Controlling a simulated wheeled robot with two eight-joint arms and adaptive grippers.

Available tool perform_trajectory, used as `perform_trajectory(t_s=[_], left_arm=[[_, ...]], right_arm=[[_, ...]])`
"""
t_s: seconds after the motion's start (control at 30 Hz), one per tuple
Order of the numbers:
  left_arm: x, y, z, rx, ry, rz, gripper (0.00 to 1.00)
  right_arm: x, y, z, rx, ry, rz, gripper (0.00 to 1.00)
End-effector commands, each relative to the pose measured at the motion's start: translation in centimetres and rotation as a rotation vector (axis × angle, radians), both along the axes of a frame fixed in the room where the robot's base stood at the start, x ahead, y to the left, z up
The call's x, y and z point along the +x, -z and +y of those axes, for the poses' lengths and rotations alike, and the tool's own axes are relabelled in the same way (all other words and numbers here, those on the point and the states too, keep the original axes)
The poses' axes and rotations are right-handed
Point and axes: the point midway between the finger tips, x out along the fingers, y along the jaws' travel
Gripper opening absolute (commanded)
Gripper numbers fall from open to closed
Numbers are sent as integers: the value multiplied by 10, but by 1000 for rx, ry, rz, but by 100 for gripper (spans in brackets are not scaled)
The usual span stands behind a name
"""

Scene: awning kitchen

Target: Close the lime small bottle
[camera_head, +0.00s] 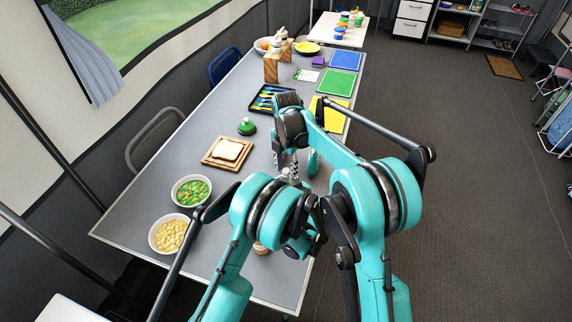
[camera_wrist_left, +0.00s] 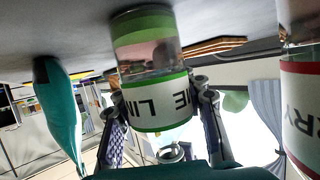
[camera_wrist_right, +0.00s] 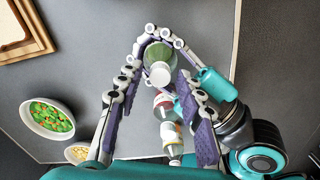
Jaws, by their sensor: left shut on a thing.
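The lime small bottle (camera_wrist_left: 155,65) has a clear body, green bands and a label reading "LIME" in part. It is inverted in the left wrist view. My left gripper (camera_wrist_left: 157,84) is shut on it, with one finger on each side. In the right wrist view a green bottle with a white top (camera_wrist_right: 159,75) lies between the fingers of my right gripper (camera_wrist_right: 155,95), which are apart. In the head view my right gripper (camera_head: 286,155) points down over the table; my left gripper is mostly hidden behind my arm. Whether the cap is seated cannot be told.
A red-labelled bottle (camera_wrist_left: 304,110) stands close beside the lime one. A black tray (camera_head: 259,101) lies farther back.

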Motion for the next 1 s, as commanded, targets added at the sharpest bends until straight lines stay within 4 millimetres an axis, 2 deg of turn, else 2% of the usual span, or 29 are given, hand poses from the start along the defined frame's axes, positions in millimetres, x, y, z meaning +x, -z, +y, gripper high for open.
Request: perform_trajectory(t_s=[0.1, 0.23, 0.27, 0.57, 0.67, 1.0], left_arm=[[0, 0, 0, 0, 0, 0, 0], [0, 0, 0, 0, 0, 0, 0], [0, 0, 0, 0, 0, 0, 0], [0, 0, 0, 0, 0, 0, 0], [0, 0, 0, 0, 0, 0, 0], [0, 0, 0, 0, 0, 0, 0]], right_arm=[[0, 0, 0, 0, 0, 0, 37], [0, 0, 0, 0, 0, 0, 3], [0, 0, 0, 0, 0, 0, 0], [0, 0, 0, 0, 39, 0, 0], [0, 0, 0, 0, 178, 0, 0], [0, 0, 0, 0, 993, 0, 0]])
